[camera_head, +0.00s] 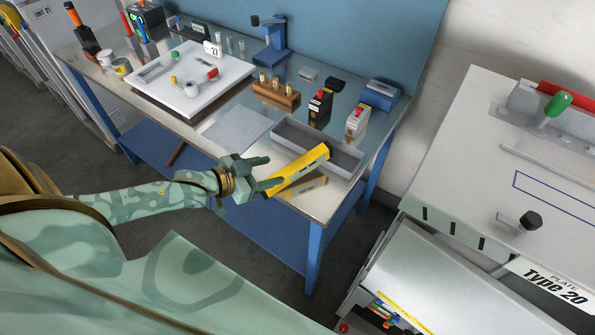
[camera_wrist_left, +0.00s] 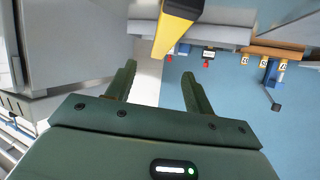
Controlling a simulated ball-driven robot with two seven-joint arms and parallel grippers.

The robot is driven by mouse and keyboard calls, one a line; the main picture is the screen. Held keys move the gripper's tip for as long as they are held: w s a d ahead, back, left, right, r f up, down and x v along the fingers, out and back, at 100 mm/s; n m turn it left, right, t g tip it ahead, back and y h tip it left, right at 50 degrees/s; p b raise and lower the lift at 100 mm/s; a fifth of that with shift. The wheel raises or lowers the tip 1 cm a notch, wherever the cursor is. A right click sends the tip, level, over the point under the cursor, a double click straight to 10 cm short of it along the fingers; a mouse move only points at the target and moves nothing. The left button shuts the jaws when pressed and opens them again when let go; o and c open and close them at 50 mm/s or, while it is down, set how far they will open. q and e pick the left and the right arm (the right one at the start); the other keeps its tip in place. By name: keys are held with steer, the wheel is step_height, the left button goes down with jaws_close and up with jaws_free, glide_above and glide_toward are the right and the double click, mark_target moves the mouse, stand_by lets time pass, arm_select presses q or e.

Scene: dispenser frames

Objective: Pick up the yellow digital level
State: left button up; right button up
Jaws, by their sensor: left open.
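The yellow digital level (camera_head: 298,171) is a long yellow bar with dark ends, at the front edge of the shiny workbench, beside the grey tray. My left gripper (camera_head: 259,173) is at its near left end, with its fingers open and pointing toward it. In the left wrist view, the level (camera_wrist_left: 177,22) shows at the top, beyond the open fingers (camera_wrist_left: 158,77). The space between the fingertips looks empty. I cannot tell whether a finger touches the level. My right gripper is not in view.
A long grey tray (camera_head: 346,159) lies right behind the level. The workbench (camera_head: 197,124) also bears a wooden block with pegs (camera_head: 276,95), small upright boxes (camera_head: 320,105), a blue stand (camera_head: 272,45) and a white board (camera_head: 166,91). A white machine (camera_head: 475,140) stands to the right.

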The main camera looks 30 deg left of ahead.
mark_target(295, 165)
arm_select(q)
steer(key=x, duration=0.4)
steer(key=shift+w+f+b, duration=0.1)
steer(key=shift+w+b, duration=0.1)
steer(key=shift+b, duration=0.15)
steer(key=x, duration=0.3)
steer(key=b+x, duration=0.1)
steer(key=x, duration=0.1)
steer(key=shift+w+f, duration=0.25)
steer(key=shift+f, duration=0.15)
steer(key=shift+s, duration=0.1)
jaws_close()
